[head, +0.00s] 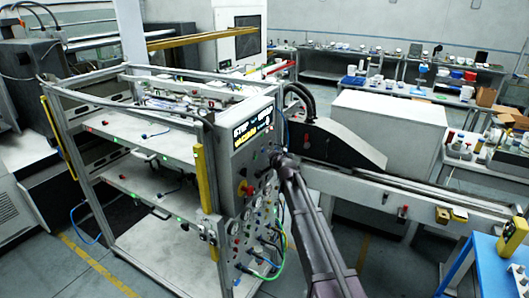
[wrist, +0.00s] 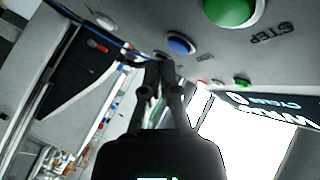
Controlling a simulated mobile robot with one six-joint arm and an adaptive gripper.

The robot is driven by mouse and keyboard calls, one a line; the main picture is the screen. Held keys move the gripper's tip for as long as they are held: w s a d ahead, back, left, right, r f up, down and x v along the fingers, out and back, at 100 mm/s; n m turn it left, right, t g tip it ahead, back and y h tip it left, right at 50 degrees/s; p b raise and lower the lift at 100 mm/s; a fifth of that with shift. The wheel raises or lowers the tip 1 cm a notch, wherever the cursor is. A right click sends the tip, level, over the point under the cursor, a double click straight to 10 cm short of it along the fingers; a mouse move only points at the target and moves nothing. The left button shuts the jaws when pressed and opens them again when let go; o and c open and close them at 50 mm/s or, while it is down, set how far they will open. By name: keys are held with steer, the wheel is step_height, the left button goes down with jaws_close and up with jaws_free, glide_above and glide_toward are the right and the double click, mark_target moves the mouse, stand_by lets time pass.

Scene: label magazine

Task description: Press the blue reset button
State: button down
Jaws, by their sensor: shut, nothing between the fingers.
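The blue button (wrist: 181,43) is round in a pale ring on the grey control panel (wrist: 130,14). In the wrist view it lies just beyond and slightly right of my fingertips. My gripper (wrist: 160,66) is shut and empty, with its tips close to the panel beside the button. I cannot tell whether they touch the panel. In the head view my gripper (head: 280,158) is at the right side of the control panel (head: 250,158), below its lit display. The blue button cannot be made out there.
A large green button (wrist: 230,10) marked STEP sits right of the blue one. A small green button (wrist: 242,83) and a white button (wrist: 103,20) are also nearby. In the head view, a red knob on yellow (head: 244,188) and several gauges with hoses are lower on the panel.

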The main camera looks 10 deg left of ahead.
steer(key=shift+w+a, duration=0.35)
steer(key=shift+a, duration=0.45)
stand_by(1.2)
steer(key=shift+s+d, duration=0.1)
steer(key=shift+d, duration=0.05)
steer(key=shift+s+d, duration=0.2)
steer(key=shift+d, duration=0.4)
steer(key=shift+d, duration=0.1)
steer(key=shift+s+d, duration=0.3)
steer(key=shift+d, duration=0.45)
steer(key=shift+s+d, duration=0.25)
steer(key=shift+d, duration=0.55)
steer(key=shift+s+d, duration=0.3)
steer(key=shift+d, duration=0.45)
steer(key=s+d+f+n+g+h+b, duration=0.2)
steer(key=s+d+f, duration=0.5)
steer(key=s, duration=0.6)
steer(key=s+d+f+n+g+h+b, duration=0.2)
steer(key=s+d+f+g+b, duration=0.1)
steer(key=s+d+f+g, duration=0.4)
steer(key=s+d+f+n+g+h+b, duration=0.2)
steer(key=s+d+f, duration=0.7)
steer(key=s, duration=1.1)
steer(key=d+g+b, duration=0.1)
steer(key=d+g, duration=0.1)
steer(key=d, duration=0.1)
steer(key=shift+s+g+h+b, duration=0.25)
steer(key=shift+g+h+b, duration=0.1)
steer(key=shift+g+h, duration=0.05)
